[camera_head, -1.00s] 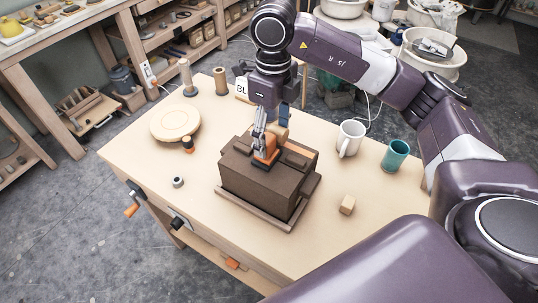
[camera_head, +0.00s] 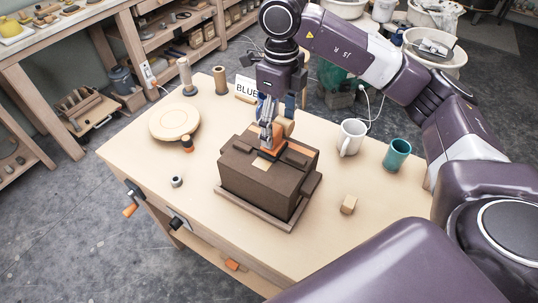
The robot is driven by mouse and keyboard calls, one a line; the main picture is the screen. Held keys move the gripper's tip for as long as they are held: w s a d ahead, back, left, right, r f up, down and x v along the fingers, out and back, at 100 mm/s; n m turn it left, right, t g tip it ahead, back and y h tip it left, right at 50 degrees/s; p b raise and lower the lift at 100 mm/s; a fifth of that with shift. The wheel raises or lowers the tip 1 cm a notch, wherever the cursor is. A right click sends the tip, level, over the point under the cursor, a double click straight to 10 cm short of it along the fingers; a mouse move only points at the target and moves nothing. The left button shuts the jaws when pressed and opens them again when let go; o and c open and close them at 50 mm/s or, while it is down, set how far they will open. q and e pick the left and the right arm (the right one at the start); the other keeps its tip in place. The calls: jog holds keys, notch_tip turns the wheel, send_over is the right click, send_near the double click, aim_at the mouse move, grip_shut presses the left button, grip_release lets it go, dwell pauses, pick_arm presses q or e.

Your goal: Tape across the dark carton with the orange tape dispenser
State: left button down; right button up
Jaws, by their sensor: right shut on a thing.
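The dark brown carton (camera_head: 258,185) stands on a low wooden board (camera_head: 255,209) in the middle of the workbench. My right gripper (camera_head: 268,137) comes down from above and is shut on the orange tape dispenser (camera_head: 271,149), at the carton's far top edge. The gripper partly hides the dispenser. A light tan strip (camera_head: 260,165) shows on the carton's top on the near side of the dispenser. My left gripper is not in view.
A white mug (camera_head: 351,137) and a teal cup (camera_head: 396,155) stand right of the carton. A small wooden block (camera_head: 348,205) lies near the right front. A round wooden disc (camera_head: 175,122), spools (camera_head: 220,80) and a small metal ring (camera_head: 177,181) are at left.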

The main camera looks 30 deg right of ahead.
jog(key=shift+r, duration=0.1)
jog(key=shift+r+p, duration=0.65)
jog(key=shift+r, duration=0.25)
notch_tip(320, 180, up, 4)
jog(key=shift+p, duration=1.25)
